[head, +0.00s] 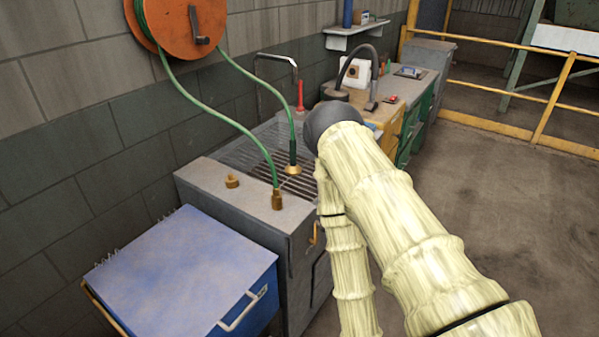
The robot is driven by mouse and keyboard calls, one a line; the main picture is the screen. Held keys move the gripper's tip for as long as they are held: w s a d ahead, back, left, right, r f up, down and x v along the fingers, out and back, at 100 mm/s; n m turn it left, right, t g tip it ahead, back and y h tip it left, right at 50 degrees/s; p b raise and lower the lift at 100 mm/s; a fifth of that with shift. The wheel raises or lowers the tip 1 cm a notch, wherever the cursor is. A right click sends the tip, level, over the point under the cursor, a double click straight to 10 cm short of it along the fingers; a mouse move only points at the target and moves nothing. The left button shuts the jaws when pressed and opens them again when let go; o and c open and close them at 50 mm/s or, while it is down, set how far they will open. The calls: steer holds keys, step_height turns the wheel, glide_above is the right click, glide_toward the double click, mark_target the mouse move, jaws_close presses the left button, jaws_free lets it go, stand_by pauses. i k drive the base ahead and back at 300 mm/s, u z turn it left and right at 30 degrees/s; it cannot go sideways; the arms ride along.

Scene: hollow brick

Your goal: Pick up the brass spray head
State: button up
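Several small brass pieces show in the head view on and over the grey bench. A flared brass head (292,169) hangs at the end of a green hose, below a black grip, over the slatted grate. A narrower brass fitting (277,200) ends the other green hose at the bench's front right. A short, loose brass piece (232,181) stands on the bench top to the left. I cannot tell for certain which one is the spray head. My arm, in a pale sleeve, fills the right side; my gripper is not visible.
An orange hose reel (178,22) is on the wall above the grey bench (215,173). A blue chest (185,275) stands in front at left. A red-handled tool (300,95) and a cluttered green cabinet (412,130) are behind. Open floor and yellow railing (500,128) lie right.

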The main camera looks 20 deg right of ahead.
mark_target(293, 170)
steer(key=k, duration=0.3)
steer(key=z, duration=1.95)
steer(key=i, duration=1.55)
steer(key=u, duration=2.5)
